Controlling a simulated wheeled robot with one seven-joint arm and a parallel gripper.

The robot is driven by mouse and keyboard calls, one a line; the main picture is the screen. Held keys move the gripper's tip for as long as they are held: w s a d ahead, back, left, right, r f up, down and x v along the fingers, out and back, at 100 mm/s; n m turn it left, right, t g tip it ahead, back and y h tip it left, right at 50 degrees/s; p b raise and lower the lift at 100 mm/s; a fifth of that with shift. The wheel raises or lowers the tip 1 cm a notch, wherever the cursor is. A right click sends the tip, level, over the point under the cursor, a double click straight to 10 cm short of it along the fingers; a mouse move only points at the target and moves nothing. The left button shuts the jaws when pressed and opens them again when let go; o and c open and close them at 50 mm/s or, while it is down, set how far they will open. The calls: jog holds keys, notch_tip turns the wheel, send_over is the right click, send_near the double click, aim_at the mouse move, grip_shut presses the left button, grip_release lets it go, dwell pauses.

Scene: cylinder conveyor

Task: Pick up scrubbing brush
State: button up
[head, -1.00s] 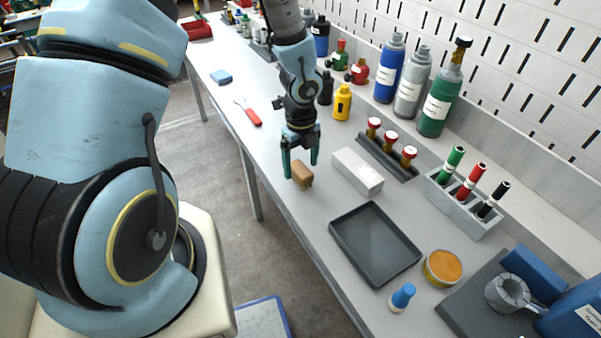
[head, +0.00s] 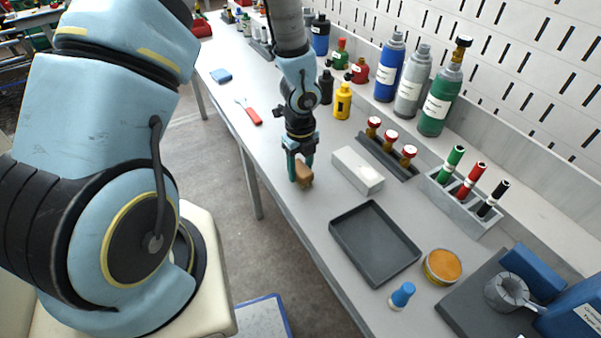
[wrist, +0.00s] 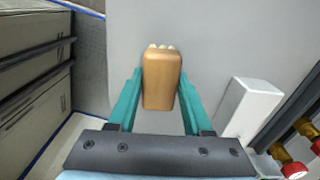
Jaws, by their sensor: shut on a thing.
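The scrubbing brush is a small tan block (head: 304,174) near the front edge of the workbench, left of the white box. In the wrist view the brush (wrist: 161,80) shows its brown back, with pale bristle tips at its far end. My gripper (head: 300,178) is over the brush, with its green fingers on either side of it. In the wrist view my gripper (wrist: 158,98) is shut on the brush. The brush's underside is hidden, so I cannot tell whether it touches the bench.
A white box (head: 357,170) lies just right of the brush. A dark tray (head: 374,243) is nearer, with an orange-topped tin (head: 442,266) and a blue-capped bottle (head: 402,295) beside it. A red-handled tool (head: 252,116) lies farther back. The bench's front edge is close on the left.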

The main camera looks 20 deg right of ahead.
aim_at(301, 168)
grip_shut()
notch_tip(301, 168, up, 10)
jog(key=shift+r, duration=0.1)
dwell(0.5)
